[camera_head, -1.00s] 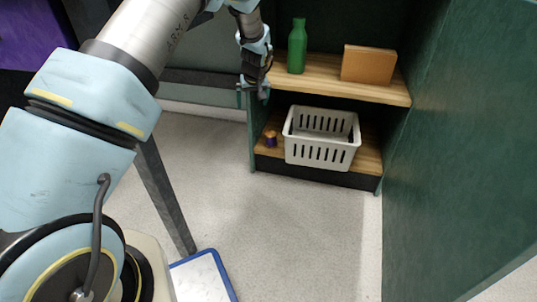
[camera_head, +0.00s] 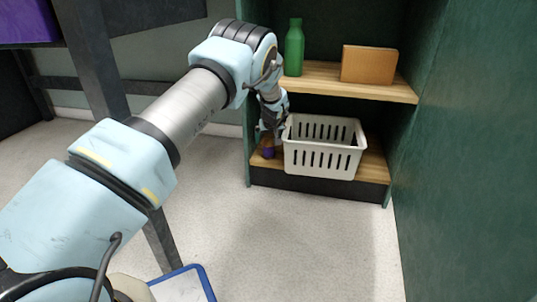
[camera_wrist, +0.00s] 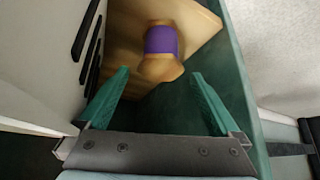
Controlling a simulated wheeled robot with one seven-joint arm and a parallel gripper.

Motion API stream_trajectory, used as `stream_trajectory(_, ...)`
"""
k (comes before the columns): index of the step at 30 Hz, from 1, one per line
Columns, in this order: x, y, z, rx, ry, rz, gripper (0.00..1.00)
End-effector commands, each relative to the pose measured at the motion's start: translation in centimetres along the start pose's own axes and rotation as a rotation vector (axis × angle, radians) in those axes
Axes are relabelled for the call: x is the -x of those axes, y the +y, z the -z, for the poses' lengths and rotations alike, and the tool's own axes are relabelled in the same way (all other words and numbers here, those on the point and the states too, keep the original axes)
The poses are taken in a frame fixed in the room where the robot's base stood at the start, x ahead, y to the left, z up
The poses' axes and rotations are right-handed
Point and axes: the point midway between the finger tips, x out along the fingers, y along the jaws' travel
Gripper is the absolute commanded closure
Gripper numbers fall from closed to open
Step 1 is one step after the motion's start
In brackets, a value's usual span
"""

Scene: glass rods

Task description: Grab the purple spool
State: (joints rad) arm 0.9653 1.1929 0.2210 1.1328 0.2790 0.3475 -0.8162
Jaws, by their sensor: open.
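The purple spool (camera_head: 268,153) stands on the lower wooden shelf, just left of the white basket, in the head view. In the wrist view the spool (camera_wrist: 161,42) has a purple middle band and a tan flared end, and lies ahead of my fingertips, roughly centred between them. My gripper (camera_wrist: 158,84) is open, with its two green fingers spread to either side and nothing between them. In the head view my gripper (camera_head: 268,132) is low in front of the shelf, close above the spool, and its fingers are hard to make out.
The white slotted basket (camera_head: 324,160) stands right beside the spool; its wall also fills the left of the wrist view (camera_wrist: 60,50). The upper shelf (camera_head: 345,88) holds a green bottle (camera_head: 294,47) and a brown box (camera_head: 369,65). A green side panel (camera_wrist: 238,100) runs close on the right.

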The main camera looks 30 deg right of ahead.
Motion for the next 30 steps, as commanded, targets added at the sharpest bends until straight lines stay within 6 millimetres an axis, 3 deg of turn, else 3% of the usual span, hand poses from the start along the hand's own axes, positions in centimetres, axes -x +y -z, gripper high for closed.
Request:
stream_trajectory(15, -5.4, 0.1, -0.9, 0.001, 0.0, -0.001, 0.0)
stream_trajectory(25, -5.7, 0.1, -0.6, 0.0, 0.0, 0.0, 0.0)
stream_trajectory(30, -5.7, 0.1, -0.7, 0.0, 0.0, 0.0, 0.17)
